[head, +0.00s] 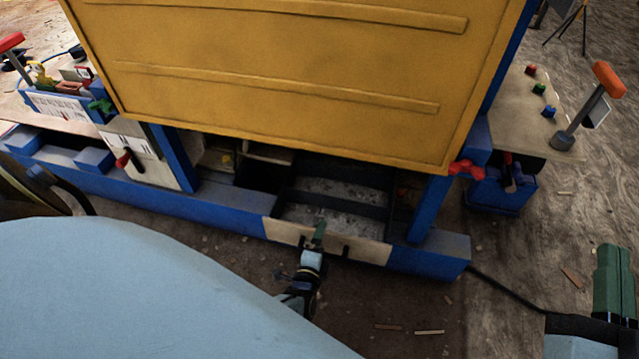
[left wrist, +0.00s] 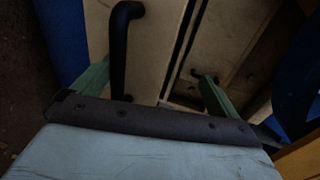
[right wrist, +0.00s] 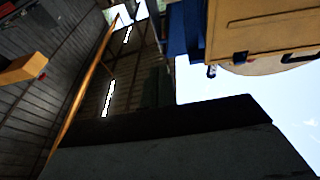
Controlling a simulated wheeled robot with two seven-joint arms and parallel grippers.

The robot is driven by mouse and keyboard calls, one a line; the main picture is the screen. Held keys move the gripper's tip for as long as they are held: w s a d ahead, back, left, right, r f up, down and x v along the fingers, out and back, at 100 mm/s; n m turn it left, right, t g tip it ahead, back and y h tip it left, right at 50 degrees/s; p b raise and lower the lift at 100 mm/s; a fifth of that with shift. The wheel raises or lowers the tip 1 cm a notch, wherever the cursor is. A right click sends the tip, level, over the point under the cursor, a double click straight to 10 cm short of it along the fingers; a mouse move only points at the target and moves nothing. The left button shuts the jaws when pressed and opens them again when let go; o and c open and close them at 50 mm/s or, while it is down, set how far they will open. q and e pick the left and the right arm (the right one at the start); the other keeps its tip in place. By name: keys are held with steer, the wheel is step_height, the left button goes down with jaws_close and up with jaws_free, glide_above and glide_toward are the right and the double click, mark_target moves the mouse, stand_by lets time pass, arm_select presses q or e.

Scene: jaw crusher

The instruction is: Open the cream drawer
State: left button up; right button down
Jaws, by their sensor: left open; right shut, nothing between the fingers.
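The cream drawer (head: 375,252) has a pale front set in the blue lower beam; grey, speckled contents show behind it. My left gripper (head: 318,232) is at this front, green fingers apart. In the left wrist view the pale front (left wrist: 158,45) carries a black bar handle (left wrist: 120,45). The handle lies between the two fingers of the left gripper (left wrist: 155,92), nearer the left one; I cannot tell whether they touch it. My right gripper (head: 614,283) is shut and empty at the right edge of the head view, away from the drawer.
A large yellow panel (head: 290,75) overhangs the drawer. The blue beam (head: 430,262) runs either side of it. A side table (head: 530,110) with coloured buttons and a red-handled lever (head: 590,105) stands at right. A black cable (head: 510,290) crosses the floor, which has wood scraps.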

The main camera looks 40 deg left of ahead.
arm_select(q)
steer(key=shift+o, duration=0.2)
steer(key=r+p, duration=0.1)
steer(key=r, duration=0.1)
steer(key=w+r+p, duration=0.1)
steer(key=shift+a+r, duration=0.15)
steer(key=shift+r, duration=0.25)
steer(key=shift+r+p, duration=0.75)
steer(key=shift+p, duration=0.05)
steer(key=shift+s+r, duration=0.2)
steer(key=shift+r, duration=0.1)
steer(key=c, duration=1.1)
steer(key=shift+s+f, duration=0.1)
steer(key=shift+f, duration=0.1)
arm_select(e)
steer(key=s+d+f+g+h, duration=0.2)
steer(key=f+g, duration=0.3)
steer(key=f, duration=0.2)
steer(key=s+d+f+g+h, duration=0.2)
steer(key=f+g, duration=0.4)
steer(key=f, duration=0.2)
steer(key=shift+s+d+f+m, duration=0.15)
steer(key=shift+s+d+m, duration=0.05)
steer(key=shift+s+m, duration=0.1)
arm_select(q)
steer(key=shift+o, duration=0.5)
